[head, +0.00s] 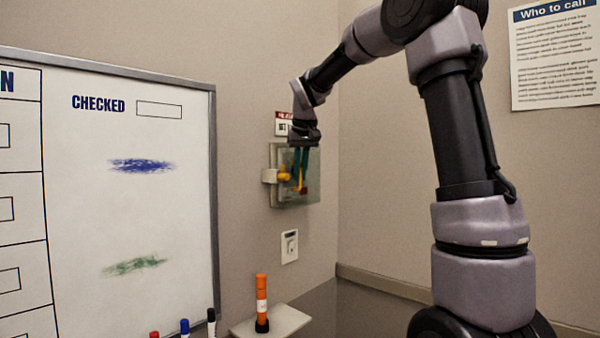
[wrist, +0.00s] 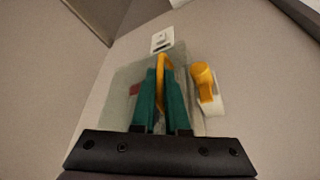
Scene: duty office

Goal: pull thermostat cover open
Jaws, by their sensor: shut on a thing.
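The thermostat cover (head: 311,196) is a clear, greenish box front on the wall, right of the whiteboard. It also shows in the wrist view (wrist: 122,92). In the wrist view my gripper (wrist: 160,78) is shut on a yellow handle (wrist: 162,62) of the cover. A yellow knob (head: 284,176) on a white block (head: 269,176) sits at the cover's left edge. The fingers partly hide what is behind the cover, and I cannot tell whether the cover stands away from its base.
A small white wall plate (head: 289,246) is below the cover. The whiteboard (head: 185,220) is at left, and a paper notice (head: 553,60) hangs on the right wall.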

